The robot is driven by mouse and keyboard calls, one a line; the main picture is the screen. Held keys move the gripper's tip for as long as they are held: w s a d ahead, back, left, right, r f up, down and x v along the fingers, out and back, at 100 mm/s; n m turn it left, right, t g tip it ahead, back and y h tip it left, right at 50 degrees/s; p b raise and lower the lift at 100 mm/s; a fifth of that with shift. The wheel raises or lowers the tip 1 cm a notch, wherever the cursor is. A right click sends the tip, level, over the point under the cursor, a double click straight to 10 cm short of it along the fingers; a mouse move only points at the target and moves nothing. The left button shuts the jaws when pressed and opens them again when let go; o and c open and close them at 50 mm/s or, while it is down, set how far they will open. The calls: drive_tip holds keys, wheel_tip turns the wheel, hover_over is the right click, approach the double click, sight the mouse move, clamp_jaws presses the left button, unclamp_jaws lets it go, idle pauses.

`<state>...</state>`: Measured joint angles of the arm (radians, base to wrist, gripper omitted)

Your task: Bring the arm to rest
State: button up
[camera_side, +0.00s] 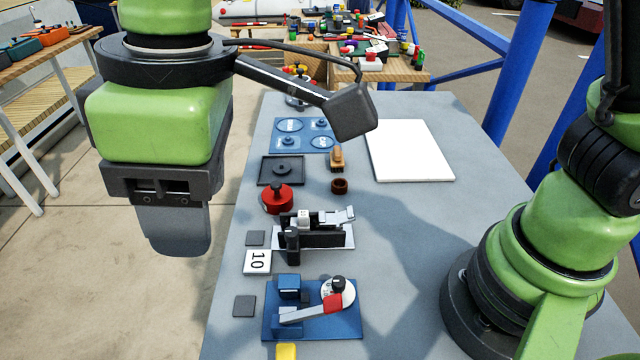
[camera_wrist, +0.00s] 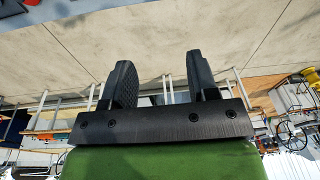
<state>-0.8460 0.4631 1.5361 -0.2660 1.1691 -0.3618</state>
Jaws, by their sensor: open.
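My gripper (camera_side: 176,232) hangs at the left in the side view, in front of and above the table's left edge. It points down over the floor and holds nothing. In the wrist view my gripper (camera_wrist: 163,82) shows two dark fingers with a clear gap between them, open and empty. Its fingers touch nothing. My green arm base stands at the right of the table in the side view.
The grey table (camera_side: 410,240) carries a blue fixture with a lever (camera_side: 312,308), a black-and-silver device (camera_side: 312,230), a red knob (camera_side: 277,198), a number card (camera_side: 257,261), a blue plate (camera_side: 305,135) and a white board (camera_side: 408,150). A cluttered wooden table (camera_side: 385,72) stands behind.

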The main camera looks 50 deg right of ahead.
drive_tip(key=s+d+r+m+t+y, duration=0.15)
drive_tip(key=d+r+m, duration=0.25)
drive_tip(key=d, duration=0.4)
drive_tip(key=d+r+m+t, duration=0.2)
drive_tip(key=d+r+m, duration=0.15)
drive_tip(key=d, duration=0.45)
drive_tip(key=s+d+m+t+h, duration=0.1)
drive_tip(key=s+d+m+t, duration=0.2)
drive_tip(key=s+d+m, duration=0.3)
drive_tip(key=shift+s+d+f, duration=0.4)
drive_tip(key=shift+s+d, duration=0.2)
drive_tip(key=shift+d, duration=0.6)
idle(0.4)
